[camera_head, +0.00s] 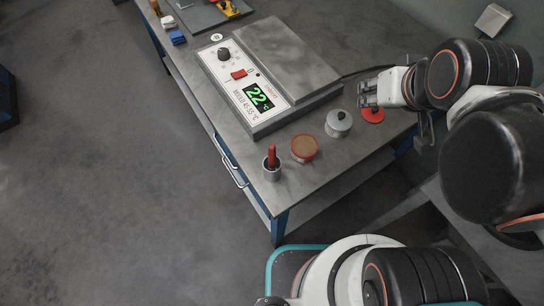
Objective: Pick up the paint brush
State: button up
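A red upright handle (271,154), which looks like the paint brush, stands in a small grey cup (271,171) near the front corner of the bench. Its lower end and any bristles are hidden in the cup. My gripper (363,94) is at the right side of the bench, well to the right of the cup and above a red round item (373,115). Its fingers look apart, with nothing visible between them.
A hotplate (285,57) with a green display reading 22 takes up the bench middle. A red-topped round tin (304,148) and a grey lidded pot (338,123) stand between the cup and my gripper. A blue block (177,38) lies at the far left.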

aim_at(272, 148)
jog(key=k+j+z, duration=0.1)
jog(key=k, duration=0.4)
jog(key=k+j+z, duration=0.15)
jog(key=j, duration=0.35)
jog(key=k+j+z, duration=0.15)
jog(key=k+j, duration=0.2)
jog(key=j, duration=0.15)
jog(key=k+j+z, duration=0.15)
jog(key=j, duration=0.25)
jog(key=k+j, duration=0.1)
jog(key=j, duration=0.35)
jog(key=k+j+z, duration=0.15)
jog(key=j, duration=0.7)
jog(key=k+j+z, duration=0.15)
jog(key=j, duration=0.25)
jog(key=i+l+u, duration=0.1)
jog(key=i+l, duration=0.05)
jog(key=i, duration=0.05)
